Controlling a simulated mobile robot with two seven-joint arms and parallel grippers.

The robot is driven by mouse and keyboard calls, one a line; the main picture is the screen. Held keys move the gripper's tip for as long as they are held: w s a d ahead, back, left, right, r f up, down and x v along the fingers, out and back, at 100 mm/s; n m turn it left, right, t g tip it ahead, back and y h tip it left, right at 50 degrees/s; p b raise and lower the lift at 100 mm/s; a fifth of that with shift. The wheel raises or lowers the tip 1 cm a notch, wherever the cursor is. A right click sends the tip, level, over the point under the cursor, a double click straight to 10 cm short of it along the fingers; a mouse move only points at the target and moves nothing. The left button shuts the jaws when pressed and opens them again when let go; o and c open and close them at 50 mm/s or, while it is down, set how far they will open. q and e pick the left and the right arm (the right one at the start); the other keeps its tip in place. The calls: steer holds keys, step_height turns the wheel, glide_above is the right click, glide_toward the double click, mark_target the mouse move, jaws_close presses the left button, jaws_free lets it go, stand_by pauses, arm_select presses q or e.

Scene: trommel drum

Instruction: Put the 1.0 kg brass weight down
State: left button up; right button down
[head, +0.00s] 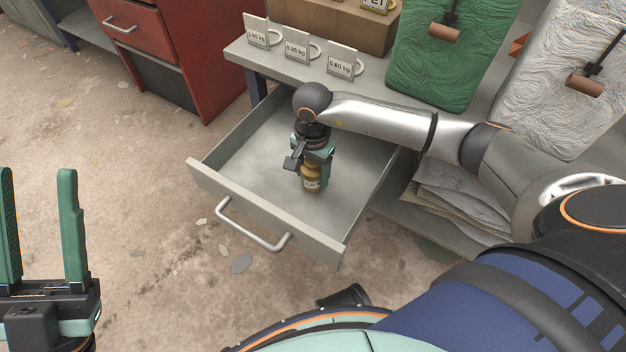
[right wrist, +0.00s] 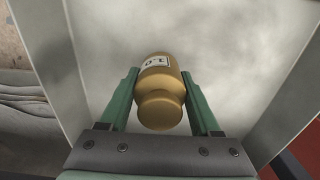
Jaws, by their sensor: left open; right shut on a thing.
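The brass weight (head: 312,179) is a gold cylinder with a knob and a pale label. It is upright in the head view, inside the outline of the open grey drawer (head: 228,168). My right gripper (head: 313,165) is shut on it. In the right wrist view the weight (right wrist: 160,95) sits between the green fingers of my right gripper (right wrist: 160,100), with the drawer floor behind it. I cannot tell whether its base touches the floor. My left gripper (head: 40,220) is open and empty at the far left, apart from the drawer.
Several label cards with rings, one a 0.60 kg card (head: 341,61), stand on the grey bench top (head: 375,77). A red cabinet (head: 185,50) stands left. Stacked sacks (head: 460,195) lie right of the drawer. The rest of the drawer looks empty.

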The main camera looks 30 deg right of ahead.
arm_select(q)
steer(key=shift+d+f+b, duration=0.15)
steer(key=shift+f+b, duration=0.15)
steer(key=shift+f, duration=0.4)
arm_select(e)
steer(key=shift+f, duration=1.1)
arm_select(q)
steer(key=shift+f, duration=0.1)
arm_select(e)
steer(key=shift+f, duration=0.15)
steer(key=shift+c, duration=0.5)
jaws_free()
steer(key=shift+f, duration=0.1)
